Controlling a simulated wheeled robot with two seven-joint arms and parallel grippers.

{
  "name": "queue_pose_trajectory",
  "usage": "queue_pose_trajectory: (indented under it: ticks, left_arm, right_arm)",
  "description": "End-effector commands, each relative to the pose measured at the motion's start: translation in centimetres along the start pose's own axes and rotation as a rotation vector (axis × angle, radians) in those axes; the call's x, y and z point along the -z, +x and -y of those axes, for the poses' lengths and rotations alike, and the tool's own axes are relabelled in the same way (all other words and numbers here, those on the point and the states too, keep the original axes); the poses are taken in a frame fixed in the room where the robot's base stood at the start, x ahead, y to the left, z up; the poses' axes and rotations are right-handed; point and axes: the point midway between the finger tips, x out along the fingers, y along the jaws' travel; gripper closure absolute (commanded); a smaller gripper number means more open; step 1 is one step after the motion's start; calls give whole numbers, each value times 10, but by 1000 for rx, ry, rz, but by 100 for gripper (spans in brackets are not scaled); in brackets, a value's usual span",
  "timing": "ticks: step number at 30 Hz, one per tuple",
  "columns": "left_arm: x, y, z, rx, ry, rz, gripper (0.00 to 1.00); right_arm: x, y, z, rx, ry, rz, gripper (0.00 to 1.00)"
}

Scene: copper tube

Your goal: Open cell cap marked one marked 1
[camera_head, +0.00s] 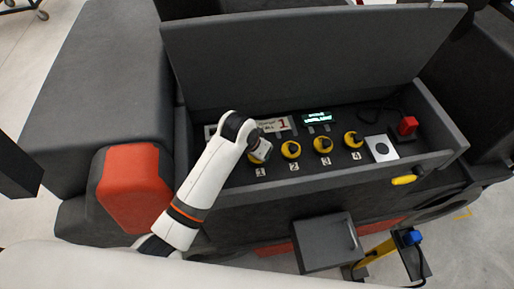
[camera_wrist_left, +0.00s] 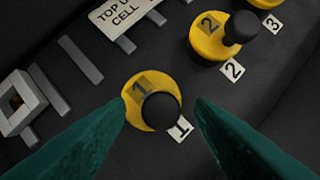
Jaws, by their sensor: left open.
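The cell cap marked 1 is a yellow disc (camera_wrist_left: 138,87) with a black knob (camera_wrist_left: 160,111), in the middle of the left wrist view. A white label with a 1 (camera_wrist_left: 180,129) lies beside it. My left gripper (camera_wrist_left: 160,102) is open, its two green fingers reaching to either side of the cap with the knob between them in the picture. I cannot tell whether they touch it. In the head view my left gripper (camera_head: 260,151) is over cap 1 and hides most of it. My right gripper is not in view.
More yellow caps stand to the right: cap 2 (camera_head: 291,150), cap 3 (camera_head: 323,145) and cap 4 (camera_head: 354,139). Beyond them are a silver plate (camera_head: 381,148) and a red button (camera_head: 407,125). A raised lid (camera_head: 310,62) stands behind; the tray's front wall (camera_head: 330,183) is nearer.

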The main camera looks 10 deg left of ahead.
Motion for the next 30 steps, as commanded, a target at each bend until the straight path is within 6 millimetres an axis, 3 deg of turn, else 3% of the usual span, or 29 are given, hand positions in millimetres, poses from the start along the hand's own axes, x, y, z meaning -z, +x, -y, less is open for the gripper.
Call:
queue_pose_trajectory:
  ticks: [9, 17, 30]
  left_arm:
    - [0, 3, 0, 0, 0, 1, 53]
    - [0, 2, 0, 0, 0, 1, 96]
    - [-8, -2, -5, 75, -31, -78, 96]
  right_arm:
    - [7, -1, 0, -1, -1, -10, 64]
    - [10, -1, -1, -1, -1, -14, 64]
    - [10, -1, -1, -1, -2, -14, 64]
